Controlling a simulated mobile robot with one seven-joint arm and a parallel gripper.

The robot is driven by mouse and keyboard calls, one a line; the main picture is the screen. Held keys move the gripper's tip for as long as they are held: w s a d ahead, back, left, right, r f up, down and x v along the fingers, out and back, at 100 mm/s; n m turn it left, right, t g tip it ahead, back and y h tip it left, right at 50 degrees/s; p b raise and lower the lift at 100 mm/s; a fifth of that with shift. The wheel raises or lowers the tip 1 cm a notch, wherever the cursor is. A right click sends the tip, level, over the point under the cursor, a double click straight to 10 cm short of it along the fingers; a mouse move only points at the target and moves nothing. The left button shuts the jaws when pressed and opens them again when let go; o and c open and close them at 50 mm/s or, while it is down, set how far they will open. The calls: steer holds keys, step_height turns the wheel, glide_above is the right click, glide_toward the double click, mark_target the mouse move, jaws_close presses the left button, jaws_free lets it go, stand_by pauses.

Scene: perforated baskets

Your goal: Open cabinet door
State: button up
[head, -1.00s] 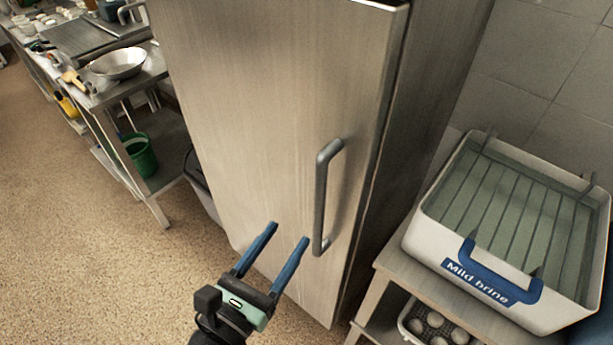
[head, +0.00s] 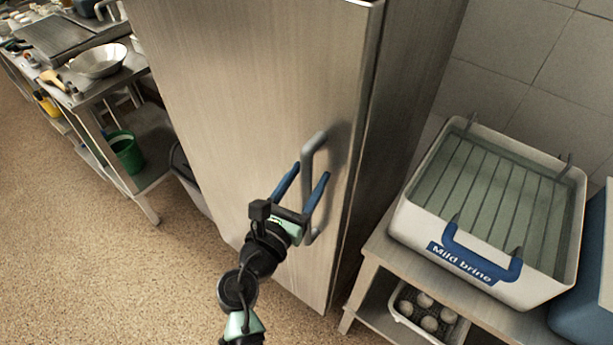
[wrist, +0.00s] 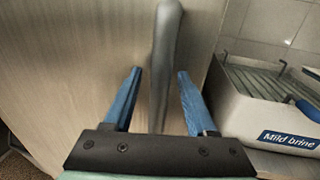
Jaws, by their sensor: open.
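The steel cabinet door (head: 230,100) is shut, with a grey vertical bar handle (head: 308,158) near its right edge. My gripper (head: 308,177) is open at the handle, its two blue fingers pointing at the door. In the wrist view the handle (wrist: 163,70) stands between the fingers of my gripper (wrist: 158,75), one on each side, with a gap to both. The handle's lower part is partly hidden behind my gripper in the head view.
A white bin marked "Mild brine" (head: 408,222) stands on a steel table (head: 372,252) right of the cabinet, with a basket (head: 400,306) of round items below. A worktable with a metal bowl (head: 98,62) and a green bucket (head: 125,153) is at left. Floor (head: 120,265) in front is clear.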

jaws_close()
stand_by(1.4)
